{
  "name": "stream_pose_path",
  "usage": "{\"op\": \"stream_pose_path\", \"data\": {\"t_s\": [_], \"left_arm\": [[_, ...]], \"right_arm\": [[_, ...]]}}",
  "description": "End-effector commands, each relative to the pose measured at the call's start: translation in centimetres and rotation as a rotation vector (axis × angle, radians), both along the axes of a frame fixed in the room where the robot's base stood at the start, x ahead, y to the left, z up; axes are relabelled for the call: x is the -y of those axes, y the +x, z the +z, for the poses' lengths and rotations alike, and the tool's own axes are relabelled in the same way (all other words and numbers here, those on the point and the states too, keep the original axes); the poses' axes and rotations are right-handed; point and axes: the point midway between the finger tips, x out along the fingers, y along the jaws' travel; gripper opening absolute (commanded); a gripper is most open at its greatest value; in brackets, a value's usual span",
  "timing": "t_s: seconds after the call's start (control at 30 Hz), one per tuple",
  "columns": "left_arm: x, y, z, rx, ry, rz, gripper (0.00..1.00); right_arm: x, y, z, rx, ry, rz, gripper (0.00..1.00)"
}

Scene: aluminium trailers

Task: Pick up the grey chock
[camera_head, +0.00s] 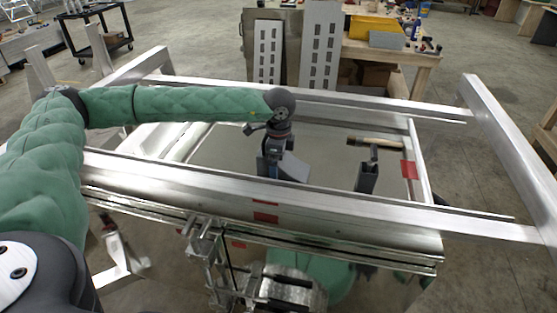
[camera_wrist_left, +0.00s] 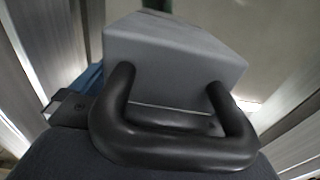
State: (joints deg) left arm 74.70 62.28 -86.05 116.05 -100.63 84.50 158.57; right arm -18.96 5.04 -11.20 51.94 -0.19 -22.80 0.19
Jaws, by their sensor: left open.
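The grey chock (camera_head: 294,167) is a light grey wedge-like block on the trailer's flat bed (camera_head: 225,157). My left gripper (camera_head: 271,168) points down right beside it, at its left in the head view. The gripper is open; I cannot tell whether a finger touches the chock. In the left wrist view the chock (camera_wrist_left: 172,60) fills the upper middle, partly hidden behind a black loop-shaped bar (camera_wrist_left: 170,150). A blue and grey part shows at its left there.
Aluminium rails (camera_head: 300,205) frame the bed at front and back. A hammer-like tool (camera_head: 372,143) and a dark upright bracket (camera_head: 367,177) are to the right of the chock. Red tape (camera_head: 409,170) marks the right edge. A cluttered workbench (camera_head: 392,50) stands behind.

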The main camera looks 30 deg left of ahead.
Motion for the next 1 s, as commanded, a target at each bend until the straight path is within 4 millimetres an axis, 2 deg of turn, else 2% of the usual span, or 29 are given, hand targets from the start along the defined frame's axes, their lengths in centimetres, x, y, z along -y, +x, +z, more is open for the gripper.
{"op": "stream_pose_path", "data": {"t_s": [0.27, 0.37, 0.6, 1.0], "left_arm": [[0.0, 0.0, -0.25, 0.0, 0.0, 0.0, 1.0], [0.0, 0.0, -0.24, 0.0, 0.0, 0.0, 0.84], [0.0, 0.0, -0.22, 0.0, 0.0, 0.0, 0.37], [0.01, 0.03, 0.22, 0.001, -0.001, 0.0, 0.36]], "right_arm": [[0.04, -0.22, -0.09, -0.001, 0.0, 0.0, 0.36], [0.05, -0.21, -0.08, -0.001, 0.0, 0.0, 0.36], [0.08, -0.19, -0.04, 0.0, 0.0, -0.001, 0.36], [0.09, -0.09, -0.49, -0.005, -0.002, -0.001, 0.36]]}}
